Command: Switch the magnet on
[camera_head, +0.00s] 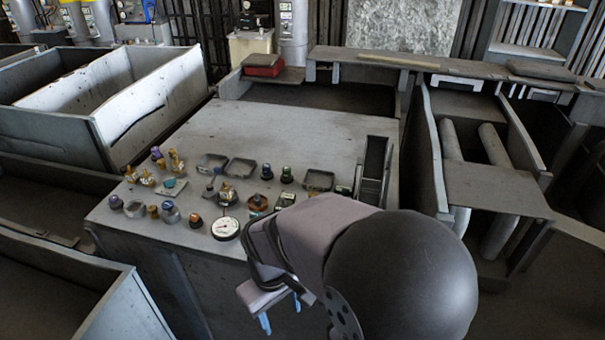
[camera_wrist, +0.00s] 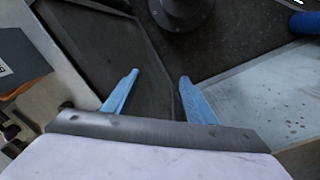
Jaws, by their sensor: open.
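My gripper (camera_head: 281,312) hangs at the front edge of the grey workbench (camera_head: 270,125) in the head view, its blue fingertips pointing down. In the wrist view the two blue fingers (camera_wrist: 159,77) stand apart with nothing between them. A crowd of small fittings and knobs lies on the near left of the bench, beyond and left of my gripper. A white round gauge (camera_head: 226,228) is among them, just left of my gripper. I cannot tell which thing is the magnet or its switch. My arm hides part of the bench's front right.
Shallow dark trays (camera_head: 241,168) lie among the fittings, and a dark upright rack (camera_head: 374,170) stands at the bench's right. The middle and back of the bench are clear. High-walled grey bins (camera_head: 150,90) stand left. A dark round part (camera_wrist: 180,8) shows at the wrist view's top.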

